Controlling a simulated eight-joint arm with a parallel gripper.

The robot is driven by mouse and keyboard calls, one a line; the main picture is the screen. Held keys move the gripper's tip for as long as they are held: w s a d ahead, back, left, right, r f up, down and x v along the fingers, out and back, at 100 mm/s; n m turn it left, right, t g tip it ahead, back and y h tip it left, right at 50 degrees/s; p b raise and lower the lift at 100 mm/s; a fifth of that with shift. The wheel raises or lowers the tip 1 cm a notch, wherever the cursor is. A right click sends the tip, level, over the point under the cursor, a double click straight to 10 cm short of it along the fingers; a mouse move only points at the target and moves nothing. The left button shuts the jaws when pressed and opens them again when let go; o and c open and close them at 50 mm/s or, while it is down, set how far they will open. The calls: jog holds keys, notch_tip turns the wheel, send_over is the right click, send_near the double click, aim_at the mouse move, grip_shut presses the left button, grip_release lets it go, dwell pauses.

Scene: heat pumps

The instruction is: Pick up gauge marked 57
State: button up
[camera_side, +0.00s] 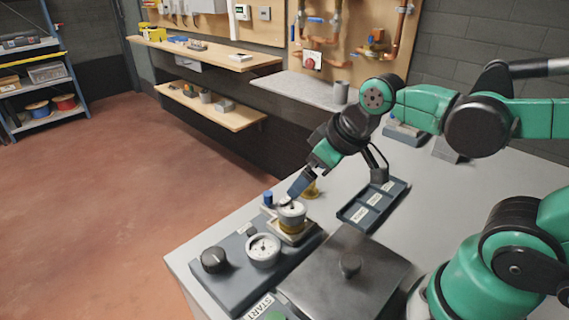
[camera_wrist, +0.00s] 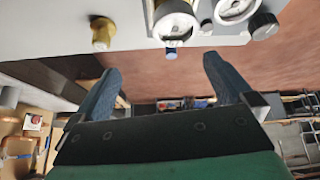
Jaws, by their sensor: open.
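A gauge with a white rim and brass-coloured body (camera_side: 291,224) stands on a small pale base; it also shows at the top of the wrist view (camera_wrist: 175,24). A second white-faced gauge (camera_side: 263,250) sits on the dark panel, also seen in the wrist view (camera_wrist: 236,8). No marking 57 is readable on either, so I cannot tell which carries it. My gripper (camera_side: 292,199) is open, its fingers close to the brass-bodied gauge's top in the side view. In the wrist view my gripper (camera_wrist: 161,66) has nothing between its fingers.
A black knob (camera_side: 214,260) is on the panel. A blue-capped piece (camera_side: 268,198) and a brass piece (camera_side: 311,190) stand near the brass-bodied gauge. A dark labelled tray (camera_side: 373,203) lies behind, and a dark lidded box (camera_side: 340,283) in front.

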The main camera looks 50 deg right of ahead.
aim_at(293, 205)
jog(key=n+g, duration=0.1)
jog(key=w+f+n+g, duration=0.1)
jog(key=shift+a+f+n+y, duration=0.15)
jog(key=shift+a+n+y, duration=0.2)
jog(key=shift+n+y, duration=0.05)
jog(key=shift+w+a+f+n+g+y, duration=0.15)
jog(key=shift+f+n+g, duration=0.2)
jog(key=shift+n, duration=0.2)
jog(key=shift+s+a+f+n+g+y, duration=0.15)
jog(key=shift+f+n+g, duration=0.15)
jog(key=shift+n, duration=0.25)
jog(key=shift+x, duration=2.7)
jog(key=shift+w, duration=0.1)
jog(key=c, duration=1.5)
jog(key=shift+r, duration=0.15)
